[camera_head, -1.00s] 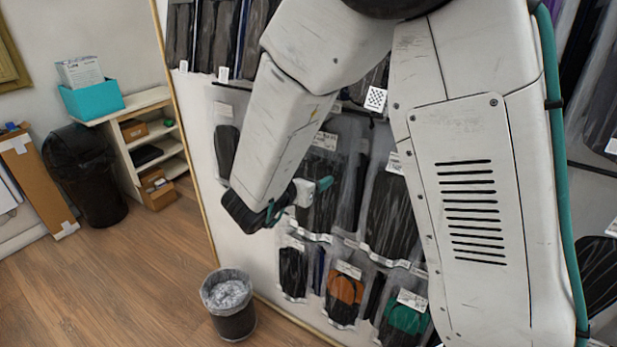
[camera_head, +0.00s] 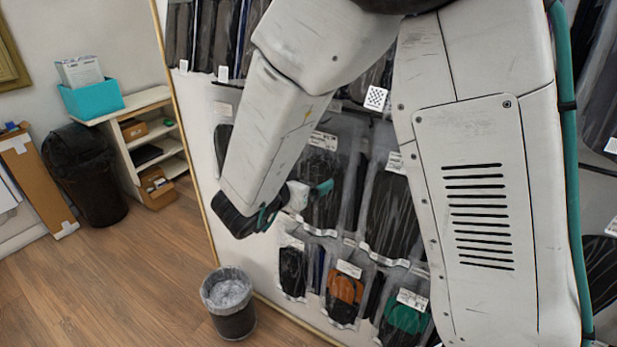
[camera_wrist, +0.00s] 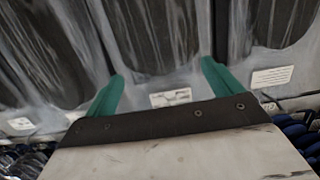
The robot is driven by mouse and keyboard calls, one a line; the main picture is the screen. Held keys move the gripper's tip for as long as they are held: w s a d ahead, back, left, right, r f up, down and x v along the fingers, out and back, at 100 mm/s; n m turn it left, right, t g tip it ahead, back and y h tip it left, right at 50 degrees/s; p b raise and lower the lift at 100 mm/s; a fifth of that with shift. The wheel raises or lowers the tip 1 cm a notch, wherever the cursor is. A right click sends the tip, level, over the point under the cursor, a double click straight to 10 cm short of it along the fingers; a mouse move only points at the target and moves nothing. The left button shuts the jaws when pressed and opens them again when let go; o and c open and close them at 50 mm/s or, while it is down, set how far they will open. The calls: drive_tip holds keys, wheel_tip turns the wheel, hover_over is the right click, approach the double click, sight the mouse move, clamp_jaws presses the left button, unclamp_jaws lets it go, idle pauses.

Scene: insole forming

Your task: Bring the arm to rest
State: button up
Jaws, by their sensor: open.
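My gripper (camera_wrist: 160,88) shows in the wrist view with its two green fingers spread apart and nothing between them. Beyond the fingers are dark insoles in clear packs with white labels. In the head view my white arm hangs in front of the display board, bent downward.
The display board (camera_head: 205,165) carries several packs, with an orange one (camera_head: 345,288) and a green one (camera_head: 405,318) low down. A small lined bin (camera_head: 229,318) stands on the floor. A shelf (camera_head: 128,160) and black bin (camera_head: 85,175) are further left. The wooden floor between is clear.

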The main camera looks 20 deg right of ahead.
drive_tip(key=v, duration=0.6)
drive_tip(key=w+a+f+n+t+y, duration=0.25)
drive_tip(key=w+a+f+y, duration=0.2)
drive_tip(key=a+y, duration=0.35)
drive_tip(key=s+a+r+n+g+y, duration=0.2)
drive_tip(key=s+a+n+g+y, duration=0.35)
drive_tip(key=s+a+y, duration=0.2)
drive_tip(key=s+d+r+n+g+h, duration=0.1)
drive_tip(key=s+d+r, duration=0.4)
drive_tip(key=s+d, duration=0.6)
drive_tip(key=s+d+r+n+g+h, duration=0.1)
drive_tip(key=s+d+r, duration=0.4)
drive_tip(key=s+d, duration=0.6)
drive_tip(key=d+g+h, duration=0.1)
drive_tip(key=d+g, duration=0.1)
drive_tip(key=shift+s+d+r+n, duration=0.2)
drive_tip(key=shift+s+d+n, duration=0.05)
drive_tip(key=shift+s+n, duration=0.15)
